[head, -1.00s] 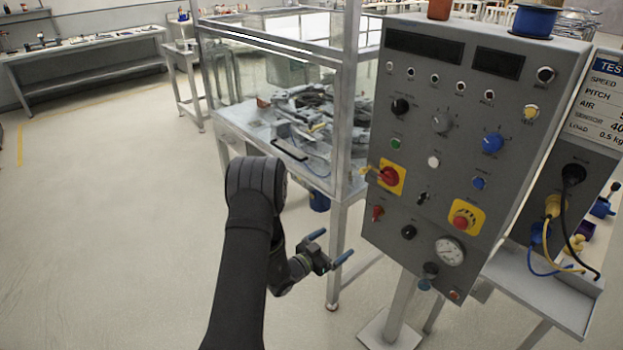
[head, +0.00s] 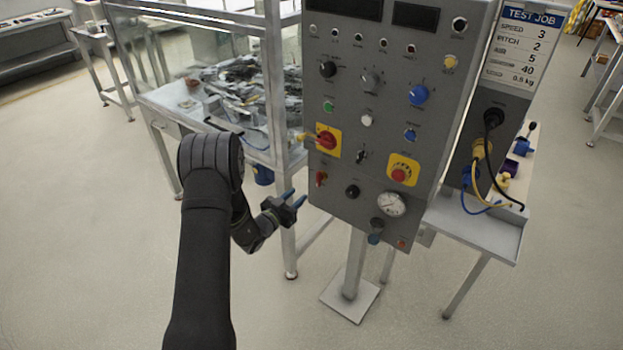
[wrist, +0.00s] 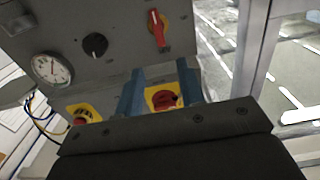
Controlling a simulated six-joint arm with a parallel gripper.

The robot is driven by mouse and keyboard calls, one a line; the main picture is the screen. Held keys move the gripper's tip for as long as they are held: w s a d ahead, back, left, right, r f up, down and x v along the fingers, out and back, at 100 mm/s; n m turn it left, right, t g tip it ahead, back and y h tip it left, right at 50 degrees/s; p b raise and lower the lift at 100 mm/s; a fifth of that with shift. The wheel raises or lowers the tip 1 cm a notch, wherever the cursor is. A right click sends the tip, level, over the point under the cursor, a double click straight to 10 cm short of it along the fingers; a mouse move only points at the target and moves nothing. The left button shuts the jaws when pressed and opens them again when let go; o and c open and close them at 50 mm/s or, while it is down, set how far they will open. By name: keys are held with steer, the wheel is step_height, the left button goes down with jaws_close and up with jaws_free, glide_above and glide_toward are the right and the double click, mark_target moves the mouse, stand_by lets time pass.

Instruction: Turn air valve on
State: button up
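The grey control panel (head: 345,100) stands right of my arm. A small red lever (head: 320,178), apparently the air valve, is at its lower left, below a red rotary switch on a yellow plate (head: 327,141). The lever also shows at the top of the wrist view (wrist: 157,28), lying roughly along the picture's vertical. Its label is unreadable. My gripper (head: 294,198) is empty, left of and below the lever, apart from it. In the wrist view its blue fingers (wrist: 160,88) are spread, with the rotary switch (wrist: 165,97) seen between them.
A black knob (head: 352,191) and a pressure gauge (head: 391,204) sit right of the lever. The red emergency button (head: 399,174) is above the gauge. A glass-walled metal frame (head: 271,90) stands close left of the panel. The floor at left is open.

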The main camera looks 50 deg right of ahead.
mark_target(317, 177)
steer(key=d, duration=1.1)
jaws_close()
